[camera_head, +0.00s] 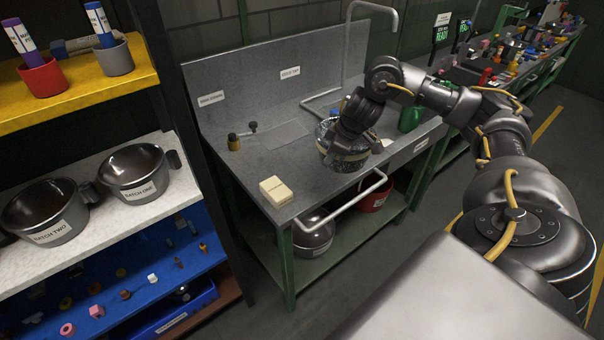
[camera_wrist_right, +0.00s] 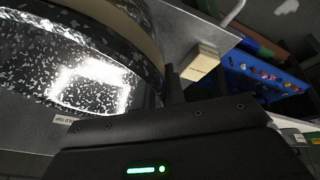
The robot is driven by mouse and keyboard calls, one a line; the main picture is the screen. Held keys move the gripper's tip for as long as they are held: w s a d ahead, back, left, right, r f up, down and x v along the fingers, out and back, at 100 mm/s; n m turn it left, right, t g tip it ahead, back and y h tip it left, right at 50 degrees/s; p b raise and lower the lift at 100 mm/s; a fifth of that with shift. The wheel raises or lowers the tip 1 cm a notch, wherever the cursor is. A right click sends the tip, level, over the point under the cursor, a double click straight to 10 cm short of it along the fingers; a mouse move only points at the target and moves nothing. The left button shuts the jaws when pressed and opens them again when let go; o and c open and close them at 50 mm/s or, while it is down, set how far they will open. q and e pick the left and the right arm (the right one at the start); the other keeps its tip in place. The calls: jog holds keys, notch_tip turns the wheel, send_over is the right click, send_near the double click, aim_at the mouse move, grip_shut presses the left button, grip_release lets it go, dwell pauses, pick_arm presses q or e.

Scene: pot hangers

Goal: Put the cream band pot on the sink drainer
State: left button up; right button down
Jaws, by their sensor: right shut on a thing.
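The cream band pot (camera_head: 342,164), dark and speckled with a pale band, is at the front right of the grey sink unit (camera_head: 262,168). My right gripper (camera_head: 345,138) reaches over it from the right and is shut on it, hiding much of its top. In the right wrist view the pot's glossy speckled wall (camera_wrist_right: 75,65) and cream band (camera_wrist_right: 140,22) fill the left, beside the finger (camera_wrist_right: 173,88). I cannot tell whether the pot touches the worktop. A flat lighter panel (camera_head: 286,134) lies left of the pot. My left gripper is not in view.
A cream block (camera_head: 276,190) sits near the front left edge, and a small brown bottle (camera_head: 233,142) stands behind it. A green container (camera_head: 410,116) and the tap (camera_head: 345,45) are near the pot. A shelf rack with pots (camera_head: 134,172) stands left.

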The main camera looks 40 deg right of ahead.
jog(key=d+r+n, duration=0.2)
jog(key=d, duration=0.1)
jog(key=s+d+r+n+y, duration=0.1)
jog(key=shift+d, duration=0.25)
jog(key=shift+r+n+g+y, duration=0.15)
jog(key=shift+n+g+y, duration=0.15)
jog(key=shift+n, duration=0.5)
jog(key=shift+r, duration=0.15)
jog(key=s+a+p, duration=0.2)
jog(key=a, duration=1.6)
jog(key=shift+s+n, duration=0.25)
jog(key=shift+n, duration=0.15)
jog(key=shift+w+a+f, duration=0.1)
jog(key=shift+f, duration=0.1)
